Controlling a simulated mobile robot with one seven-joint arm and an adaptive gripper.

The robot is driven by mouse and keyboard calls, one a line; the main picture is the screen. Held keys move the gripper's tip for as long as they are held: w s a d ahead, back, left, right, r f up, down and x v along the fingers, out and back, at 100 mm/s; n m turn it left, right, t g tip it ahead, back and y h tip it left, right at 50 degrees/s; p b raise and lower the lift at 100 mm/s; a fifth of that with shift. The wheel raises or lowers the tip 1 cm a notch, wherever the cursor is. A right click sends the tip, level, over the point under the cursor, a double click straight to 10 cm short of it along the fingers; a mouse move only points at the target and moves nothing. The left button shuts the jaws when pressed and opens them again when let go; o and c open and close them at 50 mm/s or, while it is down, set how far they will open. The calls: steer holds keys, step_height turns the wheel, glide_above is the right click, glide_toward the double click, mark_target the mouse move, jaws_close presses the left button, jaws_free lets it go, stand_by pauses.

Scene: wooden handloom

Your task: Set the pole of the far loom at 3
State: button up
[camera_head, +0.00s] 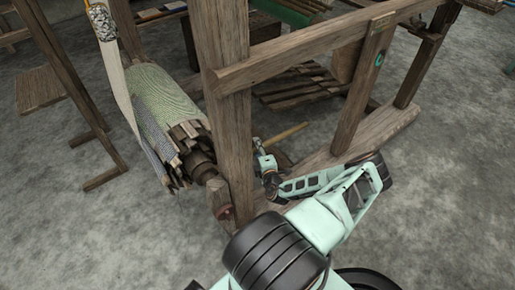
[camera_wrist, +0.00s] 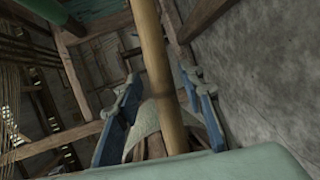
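A light wooden pole (camera_wrist: 158,75) runs lengthwise through the middle of the wrist view, between the two blue fingers of my gripper (camera_wrist: 160,88). The fingers stand apart, with a visible gap on each side of the pole. In the head view, a short length of the pole (camera_head: 289,134) shows just beyond my gripper (camera_head: 264,160), behind the upright post of the wooden loom (camera_head: 228,110). The pole's far end and its seat are hidden. I see no readable number 3.
A roll of greenish cloth (camera_head: 165,105) with wooden slats lies left of the post. A slanted beam (camera_head: 300,48) crosses above my arm. A brace with a green round mark (camera_head: 379,60) stands to the right. Grey floor is clear at the lower left and right.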

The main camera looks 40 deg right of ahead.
step_height(320, 180, up, 10)
steer(key=shift+w+r, duration=0.1)
steer(key=shift+r, duration=0.1)
stand_by(0.5)
